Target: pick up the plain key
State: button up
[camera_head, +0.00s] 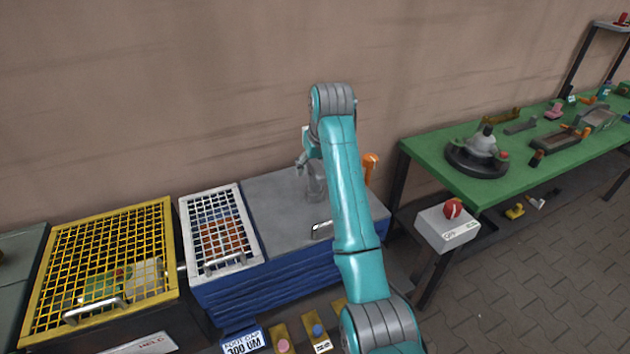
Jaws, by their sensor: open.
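I cannot make out the plain key for certain in the head view; it may be hidden by my arm or too small to tell. My gripper (302,165) is small in the picture and partly behind my teal arm. It is open, above the back part of the grey top of the blue cabinet (275,207). A grey upright piece (316,190) shows just below it; whether they touch is unclear. A small pale, dark-edged item (322,230) lies at the front edge of that top, partly beside my arm.
A white grid cage (219,230) and a yellow grid cage (100,268) stand left. An orange post (370,167) rises behind my arm. A green bench (455,180) with several parts stands right, with a red-button box (447,228) before it. Tagged pieces (281,338) lie at the bottom.

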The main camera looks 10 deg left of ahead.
jog(key=x, duration=0.4)
jog(key=shift+w, duration=0.15)
jog(key=shift+c, duration=0.3)
grip_shut()
